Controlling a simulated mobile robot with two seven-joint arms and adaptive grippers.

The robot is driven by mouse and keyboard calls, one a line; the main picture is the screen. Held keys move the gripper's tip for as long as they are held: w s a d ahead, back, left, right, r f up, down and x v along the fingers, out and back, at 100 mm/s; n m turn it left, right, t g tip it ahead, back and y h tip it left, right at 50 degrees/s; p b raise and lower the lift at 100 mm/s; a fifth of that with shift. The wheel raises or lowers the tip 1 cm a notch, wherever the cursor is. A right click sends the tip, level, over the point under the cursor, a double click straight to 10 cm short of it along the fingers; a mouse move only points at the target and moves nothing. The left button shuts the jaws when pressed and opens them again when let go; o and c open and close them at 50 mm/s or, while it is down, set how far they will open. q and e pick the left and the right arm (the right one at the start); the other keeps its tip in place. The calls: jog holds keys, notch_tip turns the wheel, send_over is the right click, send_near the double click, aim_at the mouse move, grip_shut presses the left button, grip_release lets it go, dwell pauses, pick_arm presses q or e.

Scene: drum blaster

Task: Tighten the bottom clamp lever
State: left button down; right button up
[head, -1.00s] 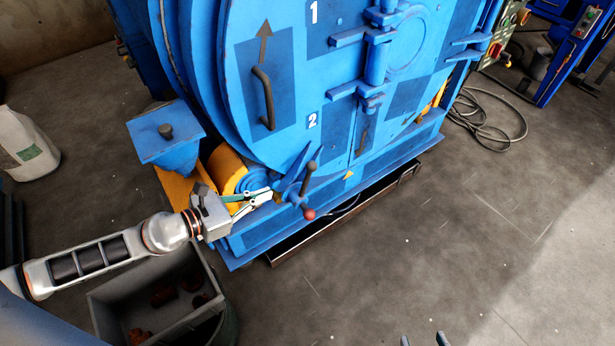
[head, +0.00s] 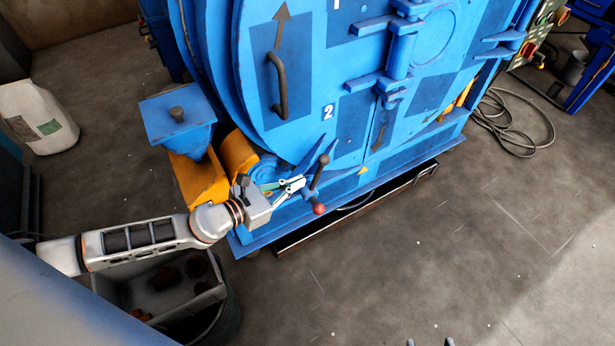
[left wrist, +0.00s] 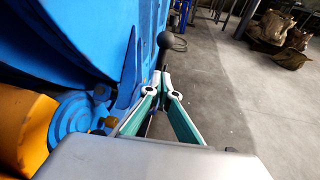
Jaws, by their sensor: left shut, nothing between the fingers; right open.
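The bottom clamp lever (head: 314,184) is at the lower edge of the blue drum door, with a dark handle end at the top and a red ball (head: 319,208) at the bottom. My left gripper (head: 301,182) is close beside its left side in the head view. The left wrist view shows the green-padded fingers (left wrist: 168,84) drawn together at the tips, with nothing held between them. A dark knob of the lever (left wrist: 173,42) shows just beyond the tips; whether they touch it is unclear. Only the fingertips of my right gripper (head: 430,342) show, apart, at the bottom edge.
The blue drum machine (head: 255,45) fills the middle. A blue hopper-like box (head: 175,118) and yellow parts (head: 195,185) stand left of the lever. A grey bin (head: 150,285) lies below my left arm. A white sack (head: 35,115) stands at left. Open floor (head: 430,260) lies right.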

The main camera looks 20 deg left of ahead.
aim_at(317, 173)
pick_arm(q)
jog(key=x, duration=0.3)
jog(key=shift+w+d+f, duration=0.1)
jog(key=shift+w+f, duration=0.05)
jog(key=shift+w, duration=0.05)
jog(key=shift+w+d+f, duration=0.1)
jog(key=shift+w+d, duration=0.15)
jog(key=shift+w, duration=0.1)
pick_arm(e)
jog(key=shift+w+a+r, duration=0.3)
jog(key=shift+w+r, duration=0.05)
